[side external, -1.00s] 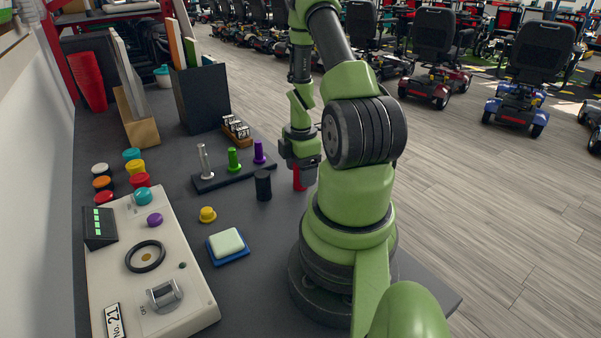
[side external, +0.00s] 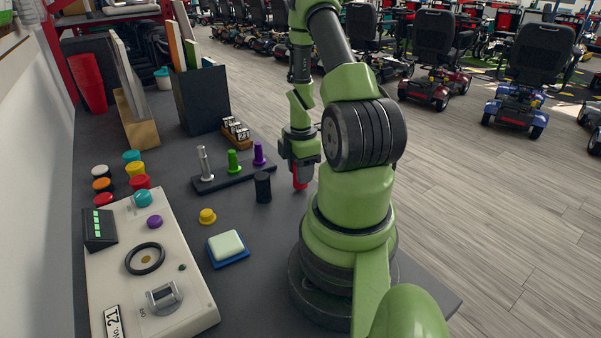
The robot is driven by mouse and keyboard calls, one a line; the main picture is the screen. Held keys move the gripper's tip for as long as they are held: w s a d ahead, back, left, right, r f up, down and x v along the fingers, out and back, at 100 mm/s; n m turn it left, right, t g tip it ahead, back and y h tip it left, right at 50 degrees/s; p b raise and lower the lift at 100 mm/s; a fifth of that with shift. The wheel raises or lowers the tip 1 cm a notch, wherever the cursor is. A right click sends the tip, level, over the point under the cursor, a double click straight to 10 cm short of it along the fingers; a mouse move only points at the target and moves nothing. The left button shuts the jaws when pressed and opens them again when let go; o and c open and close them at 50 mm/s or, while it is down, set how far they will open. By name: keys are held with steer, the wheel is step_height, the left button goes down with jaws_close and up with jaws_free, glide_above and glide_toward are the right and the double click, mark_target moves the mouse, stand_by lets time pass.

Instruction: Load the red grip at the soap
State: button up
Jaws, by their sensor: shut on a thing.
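The red grip (side external: 299,182) is a small red upright piece below my gripper (side external: 298,166), at the right edge of the dark table. My gripper points down and is shut on the grip's upper part. I cannot tell whether the grip's lower end touches the table. The soap (side external: 226,244) is a pale green block on a blue dish (side external: 234,260), nearer the camera and to the left of the gripper. My arm stands to the right of the soap.
A dark rack (side external: 232,177) holds grey, green and purple grips. A black cylinder (side external: 263,187) stands between the rack and my gripper. A yellow knob (side external: 207,216) lies behind the soap. A white control panel (side external: 152,270) is at left.

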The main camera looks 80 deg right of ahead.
step_height(320, 180, up, 8)
steer(key=shift+r, duration=0.1)
steer(key=shift+w+a+r, duration=0.2)
steer(key=shift+w+r, duration=0.05)
steer(key=w+a+g+y, duration=0.1)
steer(key=w+a, duration=0.4)
steer(key=a, duration=0.5)
steer(key=w+a+g+y, duration=0.2)
steer(key=w+a, duration=0.4)
steer(key=a, duration=0.4)
steer(key=shift+s+f, duration=0.15)
steer(key=shift+f, duration=1.35)
steer(key=shift+s+f, duration=0.1)
steer(key=shift+f, duration=1.35)
steer(key=shift+f, duration=0.6)
step_height(320, 180, up, 7)
steer(key=shift+r, duration=0.1)
